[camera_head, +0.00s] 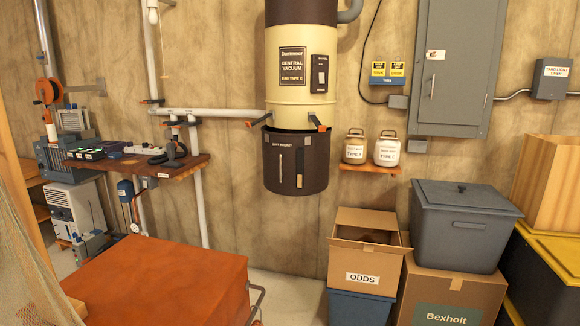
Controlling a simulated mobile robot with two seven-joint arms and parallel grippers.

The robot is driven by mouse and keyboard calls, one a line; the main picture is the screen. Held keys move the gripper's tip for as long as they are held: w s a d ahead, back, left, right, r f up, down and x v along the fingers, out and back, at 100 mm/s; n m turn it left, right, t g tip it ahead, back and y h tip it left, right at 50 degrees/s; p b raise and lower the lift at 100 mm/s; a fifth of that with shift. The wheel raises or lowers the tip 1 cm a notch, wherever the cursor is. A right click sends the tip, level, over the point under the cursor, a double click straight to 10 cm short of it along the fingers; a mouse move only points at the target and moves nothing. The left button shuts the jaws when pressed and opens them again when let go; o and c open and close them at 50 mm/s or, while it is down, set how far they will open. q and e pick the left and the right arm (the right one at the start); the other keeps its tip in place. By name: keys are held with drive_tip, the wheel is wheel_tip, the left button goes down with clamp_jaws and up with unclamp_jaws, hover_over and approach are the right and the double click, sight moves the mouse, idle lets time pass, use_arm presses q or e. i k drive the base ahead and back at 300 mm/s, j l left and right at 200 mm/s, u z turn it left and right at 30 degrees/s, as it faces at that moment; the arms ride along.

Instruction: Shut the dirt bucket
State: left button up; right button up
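The dark brown dirt bucket (314,164) hangs under the cream central vacuum canister (287,95) on the back wall. Its label reads as dirt bucket, and a pale vertical strip and a small tan piece show on its front. The bucket's rim is wider than the canister, and the canister's bottom edge shows just above or inside the rim; I cannot tell whether they touch. Dark latch-like levers with orange tips stick out at the left (258,121) and right (317,124) near the rim. Neither of my grippers is in view.
A red-brown box-like top (160,285) fills the lower left foreground. An open ODDS carton (363,276), a grey lidded bin (462,235) and a Bexholt carton (480,291) stand at right. Two jugs sit on a small shelf (358,168) right of the bucket.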

sight(296, 162)
drive_tip(key=i+l, duration=0.15)
drive_tip(key=i, duration=0.3)
drive_tip(key=i+l+z, duration=0.15)
drive_tip(key=i, duration=0.3)
